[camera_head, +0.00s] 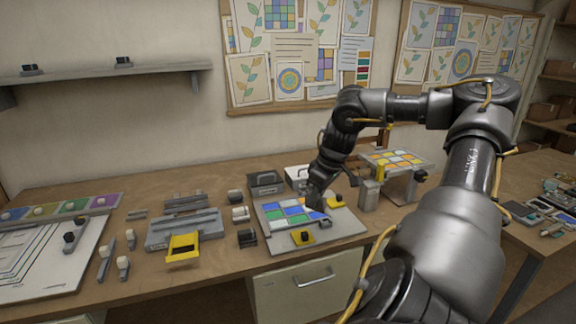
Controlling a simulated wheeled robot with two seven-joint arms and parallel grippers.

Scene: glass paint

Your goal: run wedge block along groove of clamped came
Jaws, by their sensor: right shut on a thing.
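My right gripper (318,203) points down at the right part of a grey board (345,229) that bears blue, green and orange glass pieces. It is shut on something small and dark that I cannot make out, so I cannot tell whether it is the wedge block. A grey fixture of long parallel bars (185,228) with a yellow part (183,246) at its front lies to the left. I cannot tell for sure which bar is the clamped came or see a groove. My left gripper is out of view.
Small blocks (240,213) stand between fixture and board. A raised stand (369,194) with a coloured panel (395,160) is at the right. Handled tools (105,258) and a white sheet (50,262) lie at the left.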

